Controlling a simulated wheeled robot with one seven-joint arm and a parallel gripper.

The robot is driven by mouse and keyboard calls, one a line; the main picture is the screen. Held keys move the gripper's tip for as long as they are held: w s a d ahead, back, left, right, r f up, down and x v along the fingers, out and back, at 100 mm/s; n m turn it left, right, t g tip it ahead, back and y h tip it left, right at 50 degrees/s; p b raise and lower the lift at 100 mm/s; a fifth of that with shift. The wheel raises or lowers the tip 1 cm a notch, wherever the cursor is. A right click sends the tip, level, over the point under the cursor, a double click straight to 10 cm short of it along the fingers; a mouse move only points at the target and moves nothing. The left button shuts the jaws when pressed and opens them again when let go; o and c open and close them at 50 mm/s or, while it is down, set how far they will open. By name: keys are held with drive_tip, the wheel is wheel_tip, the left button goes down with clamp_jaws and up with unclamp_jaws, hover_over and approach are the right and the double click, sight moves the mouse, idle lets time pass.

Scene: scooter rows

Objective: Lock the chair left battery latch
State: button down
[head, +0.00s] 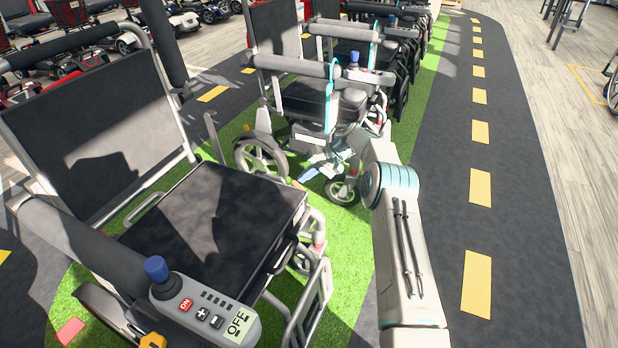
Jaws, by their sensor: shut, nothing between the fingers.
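The nearest power chair (230,205) fills the left of the head view, with a black seat and backrest. A second chair (305,100) stands behind it. My gripper (312,174) is shut and empty, low between the two chairs, close to the second chair's front wheel and white base (308,137). A small yellow part (152,341) shows low on the near chair at the bottom edge; I cannot tell if it is a latch. I cannot make out the left battery latch or its position for certain.
The near chair's control box (205,312) has a blue joystick, a red ON button and an OFF display. More chairs stand in a row on the green strip (345,230). The dark lane (520,200) with yellow dashes to the right is clear.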

drive_tip(key=shift+w+a, duration=0.15)
drive_tip(key=shift+a, duration=0.4)
drive_tip(key=shift+s+r+p, duration=0.15)
drive_tip(key=shift+s+p, duration=0.25)
drive_tip(key=shift+s, duration=0.4)
drive_tip(key=shift+d, duration=0.2)
drive_tip(key=p+v, duration=0.4)
drive_tip(key=v, duration=0.9)
drive_tip(key=shift+d, duration=0.25)
